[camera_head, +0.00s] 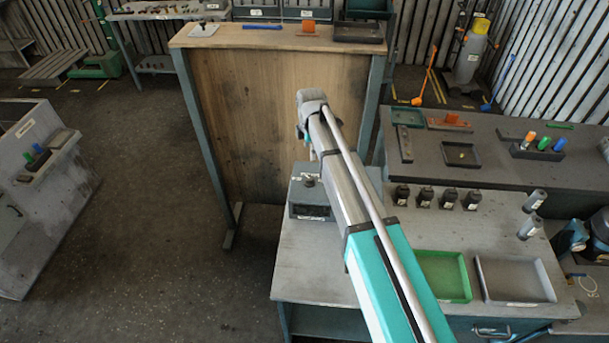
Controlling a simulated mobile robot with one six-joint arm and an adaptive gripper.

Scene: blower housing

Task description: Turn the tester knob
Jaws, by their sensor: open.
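The tester is a grey box (310,201) with a dark front panel, standing at the back left corner of the grey workbench. A small dark knob (309,181) shows on its top, near a pale label. My arm reaches from the lower right up and over the bench, to the right of the tester. My gripper (312,153) is mostly hidden behind the arm's end, with only a small part showing above the tester. It is open, and it appears apart from the knob. The fingertips and their exact distance from the knob cannot be made out.
A tall wooden panel (265,110) stands behind the tester. Several black blocks (448,198), a green tray (446,277) and a grey tray (514,279) are on the bench right of my arm.

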